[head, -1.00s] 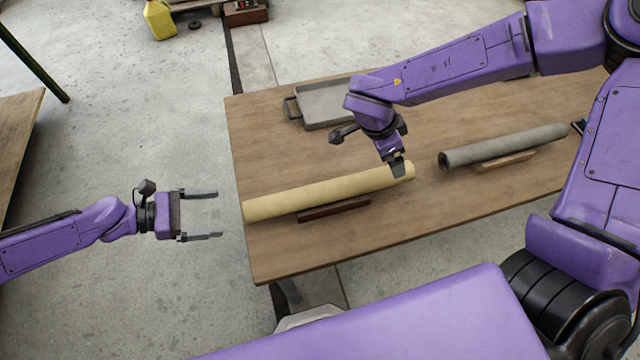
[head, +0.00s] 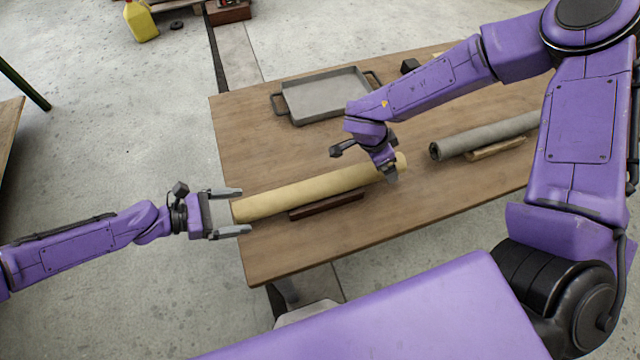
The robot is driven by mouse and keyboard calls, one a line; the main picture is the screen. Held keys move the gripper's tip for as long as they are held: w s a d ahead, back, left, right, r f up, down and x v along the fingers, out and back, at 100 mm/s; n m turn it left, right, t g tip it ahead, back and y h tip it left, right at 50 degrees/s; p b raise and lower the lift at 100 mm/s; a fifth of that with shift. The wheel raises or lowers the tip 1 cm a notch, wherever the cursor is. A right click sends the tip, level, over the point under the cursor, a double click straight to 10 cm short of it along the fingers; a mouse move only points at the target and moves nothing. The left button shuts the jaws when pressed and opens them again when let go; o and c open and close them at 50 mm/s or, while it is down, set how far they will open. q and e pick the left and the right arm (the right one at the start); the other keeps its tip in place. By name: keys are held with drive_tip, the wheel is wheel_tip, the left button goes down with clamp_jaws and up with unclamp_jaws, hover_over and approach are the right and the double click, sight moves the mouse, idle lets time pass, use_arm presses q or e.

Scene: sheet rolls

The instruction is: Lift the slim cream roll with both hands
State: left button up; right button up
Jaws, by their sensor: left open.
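The slim cream roll (head: 310,191) lies on the wooden table, with a dark brown wooden rest (head: 327,205) along its front side. My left gripper (head: 245,211) is open at the roll's left end. In the picture its two fingertips lie on either side of that end; I cannot tell whether they touch it. My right gripper (head: 391,178) is at the roll's right end, pointing down. Only the side of its fingers shows, so its opening and any contact are hidden. The tip of the roll shows just right of it.
A grey roll (head: 485,136) lies on the right of the table (head: 245,128), with a light wooden rest (head: 495,149) beside it. A grey metal tray (head: 325,97) with handles stands at the back. A yellow can (head: 141,21) is on the floor at the back left.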

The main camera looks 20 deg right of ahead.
use_arm(q)
drive_tip(key=shift+x, duration=1.15)
use_arm(e)
drive_tip(key=shift+x, duration=1.2)
use_arm(q)
clamp_jaws()
use_arm(e)
clamp_jaws()
use_arm(q)
drive_tip(key=shift+r, duration=0.1)
use_arm(e)
drive_tip(key=shift+r, duration=0.1)
